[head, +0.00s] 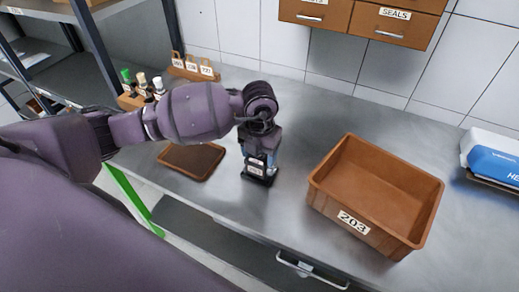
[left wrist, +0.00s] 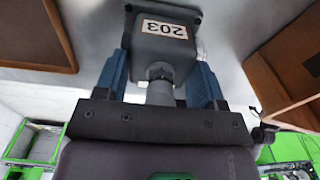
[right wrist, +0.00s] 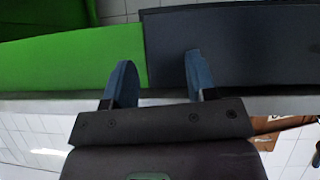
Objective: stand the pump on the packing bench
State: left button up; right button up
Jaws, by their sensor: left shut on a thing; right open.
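The pump (head: 257,172), a grey body with a dark base and white labels, is upright at the middle of the steel bench (head: 290,170). Its base appears to be at the bench top, but I cannot tell whether it touches. My left gripper (head: 262,148) comes down over the pump from above and is shut on it. In the left wrist view the grey pump (left wrist: 160,55), with a "203" label, sits between the blue fingers (left wrist: 162,72). My right gripper (right wrist: 160,62) is open and empty in the right wrist view, away from the pump.
An empty orange-brown bin (head: 352,222) labelled "203" stands right of the pump. A flat brown tray (head: 191,161) lies to the left. Bottles in a holder (head: 140,92) and a tag rack (head: 192,68) stand behind. A blue-white box (head: 490,158) is far right.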

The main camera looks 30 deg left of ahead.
jog(key=shift+w, duration=0.25)
pick_arm(q)
jog(key=o, duration=1.6)
jog(key=shift+f, duration=0.1)
pick_arm(e)
jog(key=shift+s, duration=0.1)
jog(key=shift+s, duration=0.1)
pick_arm(q)
jog(key=shift+r, duration=0.4)
notch_tip(320, 180, up, 10)
jog(key=shift+f, duration=0.1)
jog(key=shift+r, duration=0.85)
pick_arm(e)
jog(key=shift+w+r, duration=0.25)
